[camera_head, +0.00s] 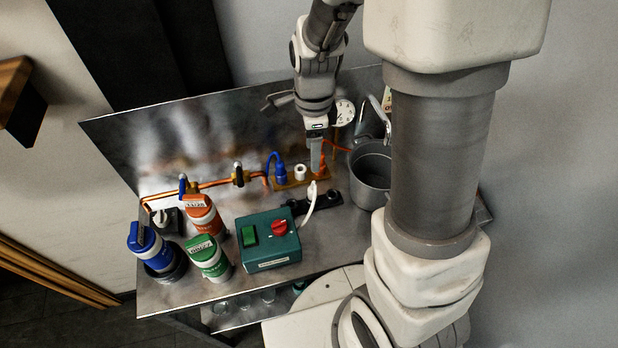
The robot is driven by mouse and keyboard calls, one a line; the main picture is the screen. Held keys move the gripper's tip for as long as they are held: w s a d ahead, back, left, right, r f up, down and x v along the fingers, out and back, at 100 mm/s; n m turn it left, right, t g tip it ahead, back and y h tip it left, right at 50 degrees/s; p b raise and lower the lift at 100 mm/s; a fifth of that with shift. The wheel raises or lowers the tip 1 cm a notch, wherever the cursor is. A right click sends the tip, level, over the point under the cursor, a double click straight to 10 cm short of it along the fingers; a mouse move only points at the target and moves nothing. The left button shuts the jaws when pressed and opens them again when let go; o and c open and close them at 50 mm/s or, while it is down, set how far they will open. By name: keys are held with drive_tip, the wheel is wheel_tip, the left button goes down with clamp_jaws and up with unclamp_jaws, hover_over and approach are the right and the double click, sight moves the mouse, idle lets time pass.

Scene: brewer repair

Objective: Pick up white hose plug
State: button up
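A white hose (309,207) curves up from near the dark block behind the green box. What looks like its white plug (313,189) is at the upper end, just in front of the brass manifold. A short white round fitting (300,172) stands on the manifold (288,184), between a blue hose plug (280,174) and an orange one (321,168). My gripper (316,168) points down above the manifold's right end, close to the orange plug and a little behind the white plug. Its fingers overlap in this view, so their opening and any grip are hidden.
A grey metal pot (370,172) stands right of the manifold, with a gauge (344,112) behind. The green switch box (268,240) is in front. Blue (150,246), orange (202,213) and green (208,257) canisters stand left. A metal backsplash (180,145) bounds the table's rear.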

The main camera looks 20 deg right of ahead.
approach(313, 188)
drive_tip(key=f, duration=0.5)
drive_tip(key=shift+s+a, duration=0.1)
drive_tip(key=shift+s, duration=0.1)
drive_tip(key=shift+w+f, duration=0.2)
drive_tip(key=shift+f, duration=2.85)
clamp_jaws()
